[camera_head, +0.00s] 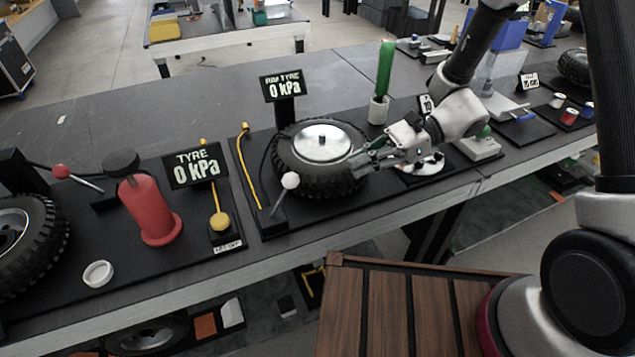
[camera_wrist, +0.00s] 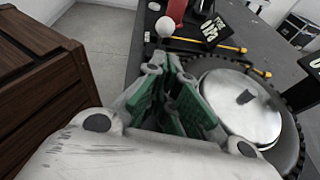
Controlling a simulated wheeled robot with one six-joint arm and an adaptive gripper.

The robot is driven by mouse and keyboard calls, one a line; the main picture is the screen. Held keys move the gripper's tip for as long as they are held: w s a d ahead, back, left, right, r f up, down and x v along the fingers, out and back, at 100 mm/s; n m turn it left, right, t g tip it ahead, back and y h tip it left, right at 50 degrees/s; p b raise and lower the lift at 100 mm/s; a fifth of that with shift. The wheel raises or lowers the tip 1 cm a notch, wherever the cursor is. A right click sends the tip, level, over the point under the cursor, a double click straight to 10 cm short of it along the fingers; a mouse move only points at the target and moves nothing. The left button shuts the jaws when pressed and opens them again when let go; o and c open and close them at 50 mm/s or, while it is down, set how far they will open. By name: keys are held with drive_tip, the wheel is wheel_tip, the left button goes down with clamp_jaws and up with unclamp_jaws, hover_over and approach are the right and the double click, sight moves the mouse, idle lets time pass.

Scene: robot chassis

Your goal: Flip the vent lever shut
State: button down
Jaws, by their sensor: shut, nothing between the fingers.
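A lever with a white ball knob (camera_head: 290,181) stands tilted up at the front of the black board, beside the tyre (camera_head: 310,178). Its knob also shows in the wrist view (camera_wrist: 165,27), beyond my fingers. No readable label marks it as the vent lever. My gripper (camera_head: 357,163) is shut and empty over the right side of the tyre, to the right of the white knob and apart from it. Its green-padded fingers (camera_wrist: 183,118) show close together in the wrist view. A second lever with a red ball knob (camera_head: 61,172) is at the far left.
A silver disc (camera_head: 322,142) covers the tyre's middle, and a display reading 0 kPa (camera_head: 281,86) stands behind. A yellow rod (camera_head: 247,165) lies left of the tyre. A red cylinder (camera_head: 150,208) stands farther left. A green candle-like stick (camera_head: 385,68) rises behind my gripper.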

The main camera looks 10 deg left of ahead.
drive_tip(key=shift+a, duration=0.1)
approach(282, 195)
drive_tip(key=shift+s+a+f, duration=0.15)
drive_tip(key=shift+a+f, duration=0.35)
drive_tip(key=shift+f, duration=0.05)
drive_tip(key=shift+s+a+f, duration=0.15)
drive_tip(key=shift+a+f, duration=0.35)
drive_tip(key=shift+f, duration=0.05)
drive_tip(key=shift+r, duration=0.1)
